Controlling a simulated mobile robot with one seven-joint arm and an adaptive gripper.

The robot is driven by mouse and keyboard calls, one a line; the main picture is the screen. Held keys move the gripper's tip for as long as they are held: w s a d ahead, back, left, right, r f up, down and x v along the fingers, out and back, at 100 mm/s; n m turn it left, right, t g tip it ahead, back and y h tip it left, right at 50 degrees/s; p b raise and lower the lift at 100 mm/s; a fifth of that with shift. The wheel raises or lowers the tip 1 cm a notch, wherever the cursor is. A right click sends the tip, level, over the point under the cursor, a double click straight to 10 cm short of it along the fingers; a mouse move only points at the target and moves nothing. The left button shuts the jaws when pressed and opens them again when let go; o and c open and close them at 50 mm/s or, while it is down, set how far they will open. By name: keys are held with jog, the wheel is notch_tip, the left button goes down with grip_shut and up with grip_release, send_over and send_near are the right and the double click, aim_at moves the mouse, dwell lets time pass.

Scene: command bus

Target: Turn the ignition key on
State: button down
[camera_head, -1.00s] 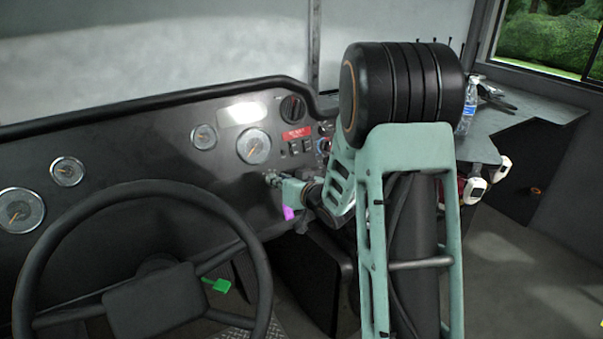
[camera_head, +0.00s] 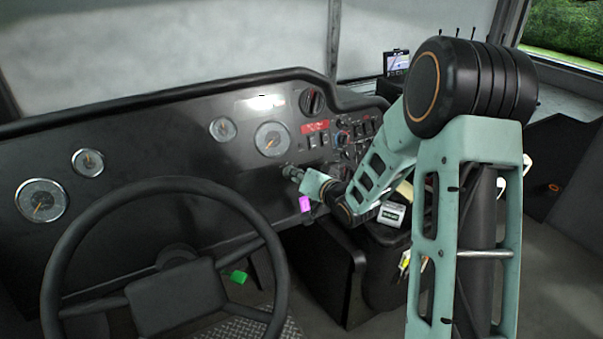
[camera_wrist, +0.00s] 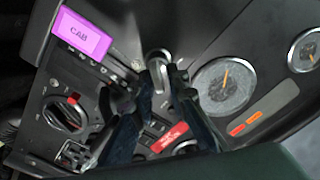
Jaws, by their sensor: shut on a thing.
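The ignition key and lock appear as a small silver cylindrical piece (camera_wrist: 157,58) on the dark dashboard panel in the wrist view. My gripper (camera_wrist: 160,76) has its two dark fingertips closed around the near end of this piece. The fingers hide much of it, so I cannot tell its turn angle. In the head view my gripper (camera_head: 291,172) meets the panel below the large gauge, and the key is too small and covered to make out.
A purple tag marked CAB (camera_wrist: 82,33) lies beside the lock; it also shows in the head view (camera_head: 305,203). The steering wheel (camera_head: 62,240) stands at left. Gauges (camera_head: 272,139), a red label (camera_head: 315,127) and switches are near my gripper. A dark console is below my forearm.

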jog(key=shift+s+f, duration=0.1)
jog(key=shift+f, duration=0.05)
jog(key=c, duration=2.1)
grip_release()
jog(key=v, duration=1.2)
